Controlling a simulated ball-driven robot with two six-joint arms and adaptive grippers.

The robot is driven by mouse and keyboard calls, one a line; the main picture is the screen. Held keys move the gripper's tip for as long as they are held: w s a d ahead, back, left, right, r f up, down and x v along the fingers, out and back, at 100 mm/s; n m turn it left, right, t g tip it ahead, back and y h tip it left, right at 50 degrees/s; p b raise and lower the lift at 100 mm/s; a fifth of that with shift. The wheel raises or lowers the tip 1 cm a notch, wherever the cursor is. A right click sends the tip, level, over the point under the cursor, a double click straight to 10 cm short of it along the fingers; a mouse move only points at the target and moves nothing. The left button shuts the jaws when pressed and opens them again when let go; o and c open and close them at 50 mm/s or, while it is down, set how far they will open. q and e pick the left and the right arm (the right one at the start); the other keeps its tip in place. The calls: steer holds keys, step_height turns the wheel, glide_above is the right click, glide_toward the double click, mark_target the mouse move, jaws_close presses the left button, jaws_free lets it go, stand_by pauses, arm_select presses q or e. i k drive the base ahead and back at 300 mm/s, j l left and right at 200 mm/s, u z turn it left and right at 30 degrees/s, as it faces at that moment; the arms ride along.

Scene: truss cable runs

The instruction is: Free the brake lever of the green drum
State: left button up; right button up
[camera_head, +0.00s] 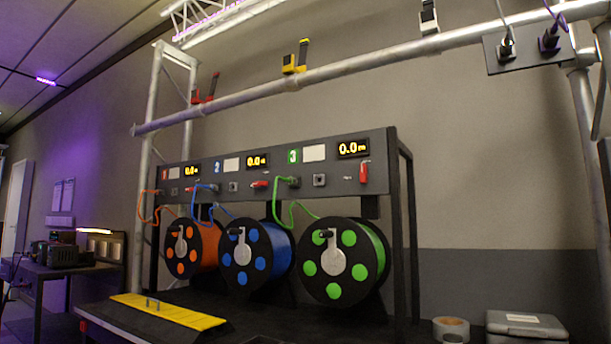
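The green drum (366,240) hangs at the right of a dark rack, with a black flange, green discs and a pale hub with a dark crank knob. Above it is panel section 3 with a green number plate (294,156) and a display (353,149) reading 0.0 m. A red lever (364,172) on this section stands about vertical. The red lever (260,184) of section 2 lies about level. A green cable (288,212) runs from the panel towards the green drum. Neither of my grippers is in view.
An orange drum (209,248) and a blue drum (280,245) hang to the left. A truss pipe (350,70) with clamps crosses above. A yellow ramp (170,311) lies at front left. A tape roll (451,329) and a grey case (525,327) sit at lower right.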

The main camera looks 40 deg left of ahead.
mark_target(364, 174)
steer(key=u, duration=1.1)
steer(key=z, duration=0.35)
steer(key=i+j+z, duration=0.25)
steer(key=j, duration=0.2)
steer(key=j+z, duration=0.25)
steer(key=j, duration=0.15)
steer(key=j+z, duration=0.25)
steer(key=j, duration=0.25)
steer(key=i, duration=0.05)
